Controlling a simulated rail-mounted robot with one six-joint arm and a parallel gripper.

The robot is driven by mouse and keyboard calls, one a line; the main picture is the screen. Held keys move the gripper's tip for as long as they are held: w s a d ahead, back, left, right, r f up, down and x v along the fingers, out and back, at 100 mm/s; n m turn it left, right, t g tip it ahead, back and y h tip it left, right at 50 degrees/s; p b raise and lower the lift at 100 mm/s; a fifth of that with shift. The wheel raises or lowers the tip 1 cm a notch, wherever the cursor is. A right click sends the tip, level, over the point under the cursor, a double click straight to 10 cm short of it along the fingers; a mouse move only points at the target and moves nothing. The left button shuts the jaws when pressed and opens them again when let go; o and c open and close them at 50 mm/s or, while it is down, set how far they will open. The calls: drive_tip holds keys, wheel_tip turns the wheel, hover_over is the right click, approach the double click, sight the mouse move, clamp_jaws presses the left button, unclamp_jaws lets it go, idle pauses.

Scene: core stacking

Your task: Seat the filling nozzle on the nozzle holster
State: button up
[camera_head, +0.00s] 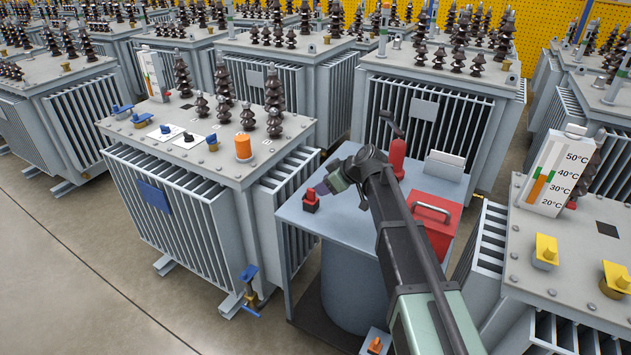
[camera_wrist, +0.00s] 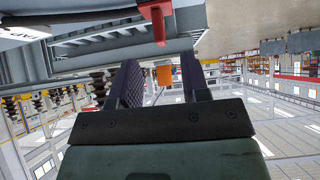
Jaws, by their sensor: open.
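My gripper (camera_head: 329,186) is above the blue-grey bench (camera_head: 340,234), pointing left. In the wrist view, its two dark fingers stand apart with nothing between them (camera_wrist: 159,63). A small red part in a black base (camera_head: 311,201) stands on the bench just beyond the fingertips. A red upright body (camera_head: 397,156) with a black top stands at the back of the bench, partly behind my arm. I cannot tell for sure which of these is the filling nozzle or the nozzle holster. A red piece (camera_wrist: 157,20) shows above the fingers in the wrist view.
A red box (camera_head: 432,215) with a handle and a white card holder (camera_head: 444,165) stand on the bench's right side. A transformer with an orange cap (camera_head: 243,147) is at left. Another transformer (camera_head: 575,265) is at right. Open floor (camera_head: 80,270) lies front left.

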drive_tip(key=p+v, duration=0.1)
drive_tip(key=v, duration=0.3)
drive_tip(key=shift+d+r+p, duration=0.1)
drive_tip(key=shift+r+p, duration=0.05)
drive_tip(key=shift+p, duration=0.15)
